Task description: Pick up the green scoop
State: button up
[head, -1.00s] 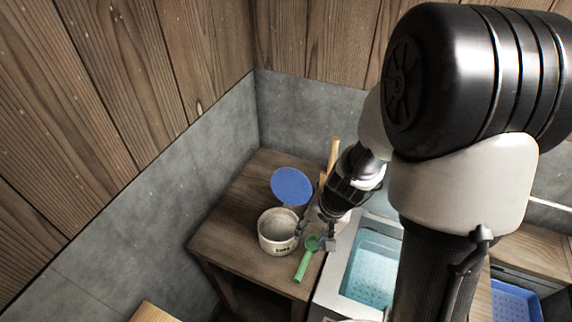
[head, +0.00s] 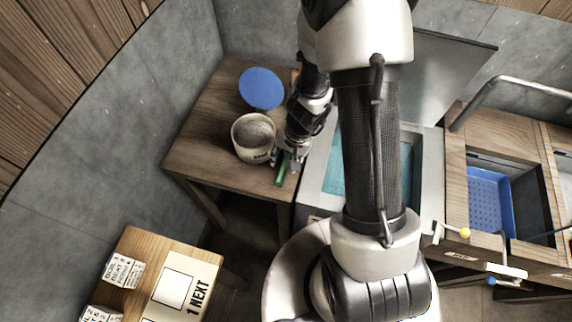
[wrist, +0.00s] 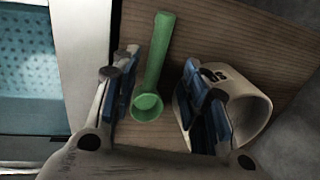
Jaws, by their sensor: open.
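The green scoop (head: 283,169) lies on the small wooden table; its handle end shows below my gripper in the head view. In the wrist view the whole scoop (wrist: 152,75) shows, its bowl toward my palm and its handle pointing away. My gripper (head: 287,165) is open, with its blue-padded fingers (wrist: 165,90) on either side of the scoop. The scoop appears between the fingers, nearer the left one. I cannot tell how high the fingertips are above the table.
A pale pot (head: 240,146) stands close beside my gripper; in the wrist view the pot (wrist: 252,112) is behind the right finger. A blue disc (head: 261,88) is behind it. A basin of teal water (head: 334,178) stands to the right. The table (head: 205,150) is clear at its left front.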

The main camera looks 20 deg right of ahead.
aim_at(285, 166)
jog(key=f+b, duration=0.2)
jog(key=f, duration=0.1)
jog(key=f+b, duration=0.1)
jog(key=f, duration=0.1)
jog(key=shift+w+a+f, duration=0.1)
jog(key=shift+w+f, duration=0.05)
jog(key=shift+w, duration=0.15)
grip_shut()
dwell(0.4)
